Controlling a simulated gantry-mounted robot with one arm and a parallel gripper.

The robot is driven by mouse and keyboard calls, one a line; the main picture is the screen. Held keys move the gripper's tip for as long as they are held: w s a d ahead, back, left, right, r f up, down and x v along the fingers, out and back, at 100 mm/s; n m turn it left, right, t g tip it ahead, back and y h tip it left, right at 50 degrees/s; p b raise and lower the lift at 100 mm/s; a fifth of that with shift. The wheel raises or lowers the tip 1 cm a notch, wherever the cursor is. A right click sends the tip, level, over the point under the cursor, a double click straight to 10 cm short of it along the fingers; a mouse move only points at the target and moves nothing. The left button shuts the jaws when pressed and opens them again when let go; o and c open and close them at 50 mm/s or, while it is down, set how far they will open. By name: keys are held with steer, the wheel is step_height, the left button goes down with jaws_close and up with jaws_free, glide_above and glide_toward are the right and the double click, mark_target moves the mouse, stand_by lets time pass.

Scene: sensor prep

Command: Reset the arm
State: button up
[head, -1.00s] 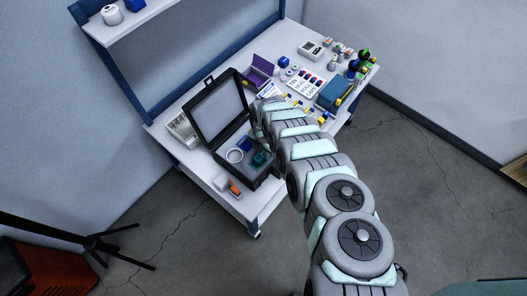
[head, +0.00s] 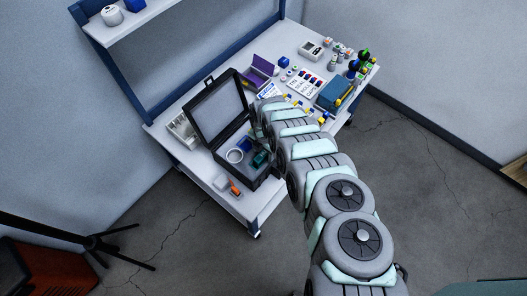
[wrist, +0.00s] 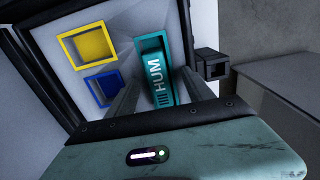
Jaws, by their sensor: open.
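The arm is mine; in the head view it reaches from the lower right to the open black case (head: 222,111) on the workbench. In the wrist view my gripper (wrist: 158,82) is open, its two grey fingers apart. A teal module marked HUM (wrist: 155,70) shows between and beyond the fingers, inside the case. I cannot tell whether the fingers touch it. A yellow square frame (wrist: 88,34) and a blue square frame (wrist: 91,90) lie to its left. In the head view the gripper is mostly hidden by the arm.
A tripod (head: 95,242) stands on the floor at the lower left.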

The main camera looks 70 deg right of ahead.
steer(key=shift+r+p, duration=2.65)
steer(key=shift+r, duration=0.8)
